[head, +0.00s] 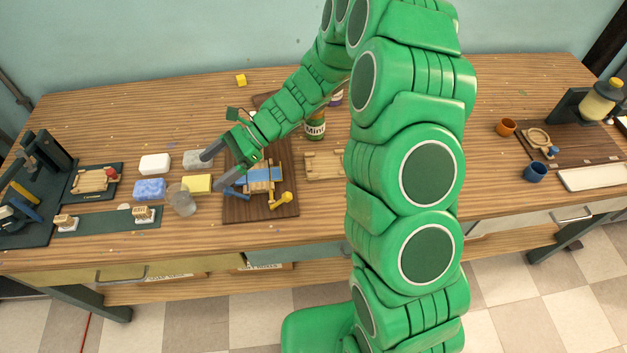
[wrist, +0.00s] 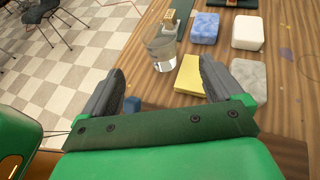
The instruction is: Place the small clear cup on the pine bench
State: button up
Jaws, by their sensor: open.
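The small clear cup (head: 181,199) stands on the wood-topped bench (head: 110,122), near its front edge on the left. It also shows in the wrist view (wrist: 162,47), upright and apart from my fingers. My gripper (head: 212,170) is open and empty. In the head view it is right of and behind the cup. In the wrist view my gripper (wrist: 161,70) has the cup ahead, between the lines of its two fingers. The cup looks empty, with a clear base. I cannot tell whether the pine bench is this large bench or a smaller wooden piece on it.
A yellow block (head: 198,184) lies close beside the cup. Blue (head: 149,189), white (head: 155,164) and grey (head: 197,159) blocks are around it. A dark board (head: 260,207) holds a small wooden piece with blue (head: 262,177). The bench's back left is mostly clear.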

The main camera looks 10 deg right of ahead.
jog(key=s+d+r+n+h, duration=0.5)
jog(key=s+d+r+n, duration=0.3)
jog(key=s+d+r, duration=0.3)
jog(key=s+d+r+n+t+h, duration=0.1)
jog(key=s+d+r+n+h, duration=0.1)
jog(key=s+d, duration=0.6)
jog(key=s+d+r+n+t+h, duration=0.2)
jog(key=s+d, duration=0.6)
jog(key=d, duration=0.4)
notch_tip(320, 180, up, 2)
jog(key=n+h, duration=0.1)
jog(key=h, duration=0.2)
jog(key=shift+s, duration=0.1)
